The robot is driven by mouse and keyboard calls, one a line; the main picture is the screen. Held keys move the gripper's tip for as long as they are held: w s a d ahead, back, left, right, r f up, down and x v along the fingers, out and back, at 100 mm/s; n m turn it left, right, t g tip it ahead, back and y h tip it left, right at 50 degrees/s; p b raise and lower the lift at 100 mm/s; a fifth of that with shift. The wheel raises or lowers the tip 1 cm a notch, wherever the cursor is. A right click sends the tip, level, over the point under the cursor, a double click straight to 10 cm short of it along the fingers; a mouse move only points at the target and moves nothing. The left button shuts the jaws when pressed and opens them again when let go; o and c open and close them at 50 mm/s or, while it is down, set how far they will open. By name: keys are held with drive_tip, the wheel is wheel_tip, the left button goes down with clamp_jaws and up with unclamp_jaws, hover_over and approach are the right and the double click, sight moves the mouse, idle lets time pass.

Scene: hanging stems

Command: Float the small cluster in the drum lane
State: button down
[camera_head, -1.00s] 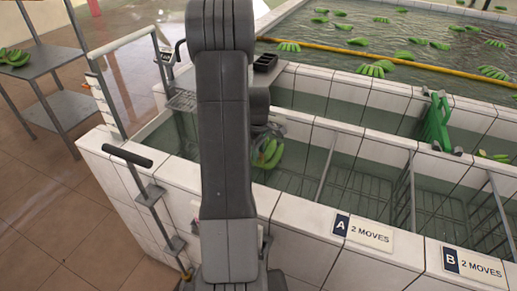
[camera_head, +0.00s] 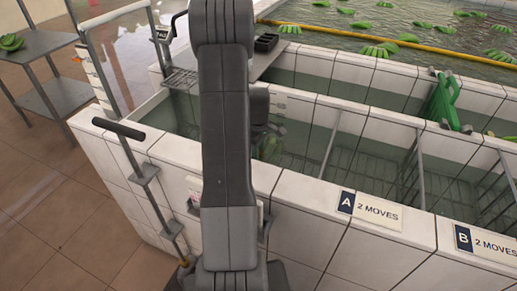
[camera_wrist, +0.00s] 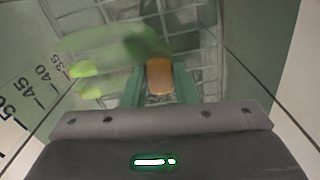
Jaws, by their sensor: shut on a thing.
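The small cluster of green bananas (camera_wrist: 125,45) shows blurred in the wrist view, its fingers pointing left with pale green tips. Its orange-brown crown (camera_wrist: 160,76) sits between the green jaws of my gripper (camera_wrist: 160,90), which is shut on it. In the head view my gripper (camera_head: 268,132) is low inside the near tiled lane, left of the first divider. The cluster is only a faint greenish shape there, partly hidden by my arm. I cannot tell how deep it sits in the water.
Depth marks (camera_wrist: 38,88) run along the lane wall in the wrist view. A divider (camera_head: 328,143) and wire racks stand to the right. Sign A (camera_head: 368,210) and sign B (camera_head: 490,243) mark the front wall. A green object (camera_head: 443,101) stands on the middle wall.

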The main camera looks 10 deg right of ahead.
drive_tip(key=shift+f+b, duration=0.8)
drive_tip(key=shift+f, duration=0.35)
idle(0.5)
drive_tip(key=c, duration=1.1)
unclamp_jaws()
drive_tip(key=shift+o, duration=0.2)
wheel_tip(320, 180, up, 31)
drive_tip(key=p, duration=1.3)
drive_tip(key=shift+r+p, duration=0.15)
drive_tip(key=shift+p, duration=0.15)
drive_tip(key=shift+s, duration=0.1)
wheel_tip(320, 180, down, 12)
drive_tip(key=b, duration=0.9)
